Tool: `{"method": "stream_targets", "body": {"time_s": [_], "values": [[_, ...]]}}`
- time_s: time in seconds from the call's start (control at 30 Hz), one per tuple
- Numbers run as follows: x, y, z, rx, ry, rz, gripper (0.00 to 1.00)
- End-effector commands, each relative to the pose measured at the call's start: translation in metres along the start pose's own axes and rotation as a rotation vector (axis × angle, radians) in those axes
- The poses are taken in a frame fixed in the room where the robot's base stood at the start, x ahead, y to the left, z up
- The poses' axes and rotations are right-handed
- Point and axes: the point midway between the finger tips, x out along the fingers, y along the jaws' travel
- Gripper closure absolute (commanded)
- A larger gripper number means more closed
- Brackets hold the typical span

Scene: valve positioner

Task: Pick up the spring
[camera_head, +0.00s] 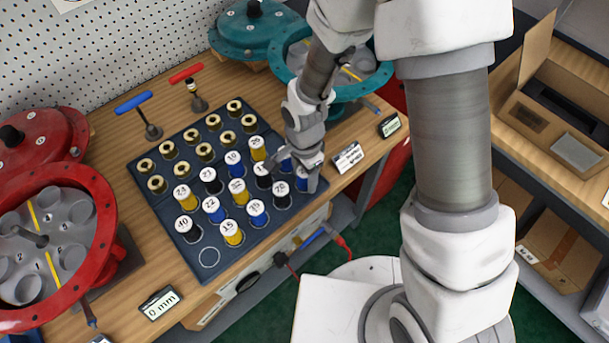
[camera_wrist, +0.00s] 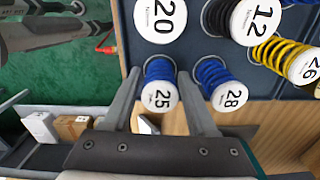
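Several springs with round, white numbered caps stand in the dark tray (camera_head: 152,192) in the head view. A blue spring capped 25 (camera_wrist: 160,88) is in the middle of the wrist view. My gripper (camera_wrist: 159,76) is open, with one finger on each side of this spring and narrow gaps showing. In the head view my gripper (camera_head: 295,181) is low at the tray's right corner and partly hides the springs there. In the wrist view, a blue spring capped 28 (camera_wrist: 223,85) stands just right of the right finger, and a cap marked 20 (camera_wrist: 160,18) is beyond.
Springs capped 12 (camera_wrist: 255,20) and 26 (camera_wrist: 300,62) are close by in the wrist view. Brass pieces (camera_head: 205,152) fill the tray's back rows. A red valve housing (camera_head: 95,225) is left, a teal one (camera_head: 335,88) behind. A small display (camera_head: 160,302) sits at the front edge.

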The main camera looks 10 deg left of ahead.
Motion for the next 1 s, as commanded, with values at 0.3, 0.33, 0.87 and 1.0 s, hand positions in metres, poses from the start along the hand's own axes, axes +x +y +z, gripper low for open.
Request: {"method": "stream_targets", "body": {"time_s": [0.3,0.33,0.87,1.0], "values": [[0.0,0.0,0.0,0.0,0.0,0.0,1.0],[0.0,0.0,0.0,0.0,0.0,0.0,1.0],[-0.013,-0.001,0.0,0.001,0.001,-0.002,1.0],[-0.031,-0.001,0.0,0.001,0.001,-0.005,1.0]]}}
